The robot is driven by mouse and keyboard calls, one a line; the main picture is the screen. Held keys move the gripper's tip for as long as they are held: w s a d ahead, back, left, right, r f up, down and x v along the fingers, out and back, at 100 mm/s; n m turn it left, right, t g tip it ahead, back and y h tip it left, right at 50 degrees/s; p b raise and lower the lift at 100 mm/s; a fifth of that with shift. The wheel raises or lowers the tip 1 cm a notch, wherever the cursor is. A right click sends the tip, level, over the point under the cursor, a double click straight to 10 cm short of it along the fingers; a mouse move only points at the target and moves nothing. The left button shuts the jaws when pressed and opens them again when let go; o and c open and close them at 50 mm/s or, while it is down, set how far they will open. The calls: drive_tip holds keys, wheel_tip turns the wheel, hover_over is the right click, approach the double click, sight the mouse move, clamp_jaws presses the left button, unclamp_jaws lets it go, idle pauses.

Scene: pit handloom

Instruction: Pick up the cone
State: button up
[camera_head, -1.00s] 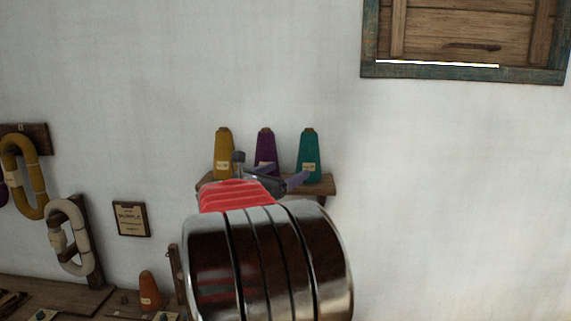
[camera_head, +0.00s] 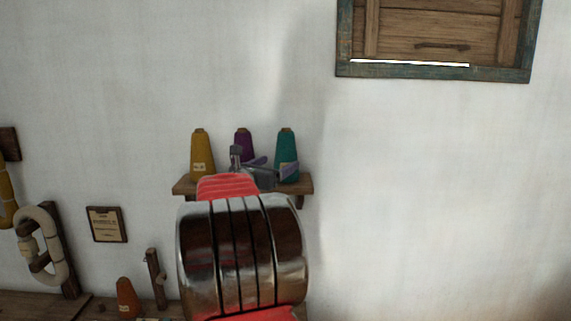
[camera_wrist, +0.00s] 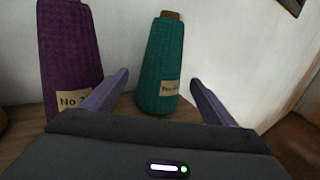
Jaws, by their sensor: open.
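Three thread cones stand upright on a small wooden wall shelf (camera_head: 182,186): mustard yellow (camera_head: 201,155), purple (camera_head: 242,143) and teal (camera_head: 287,150). In the wrist view the teal cone (camera_wrist: 162,62) stands ahead between the finger directions, with a paper label on its front. The purple cone (camera_wrist: 72,60) is left of the left finger. My gripper (camera_wrist: 158,92) is open and empty, its fingers pointing toward the teal cone. In the head view my gripper (camera_head: 266,166) is in front of the shelf and partly hides the purple cone.
An orange cone (camera_head: 127,298) stands low at the left beside a wooden post (camera_head: 155,278). Pale yarn (camera_head: 40,245) hangs on a wooden holder, and a framed sign (camera_head: 107,224) is on the wall. A shuttered window (camera_head: 435,40) is upper right. The wall right of the shelf is bare.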

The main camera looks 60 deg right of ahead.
sight(284, 129)
drive_tip(key=shift+d, duration=0.55)
drive_tip(key=shift+d, duration=0.1)
drive_tip(key=shift+s+d, duration=0.15)
drive_tip(key=shift+d, duration=1.1)
drive_tip(key=shift+s+d, duration=0.1)
drive_tip(key=shift+d, duration=1.15)
drive_tip(key=shift+c, duration=0.5)
drive_tip(key=c, duration=1.2)
wheel_tip(284, 129, up, 10)
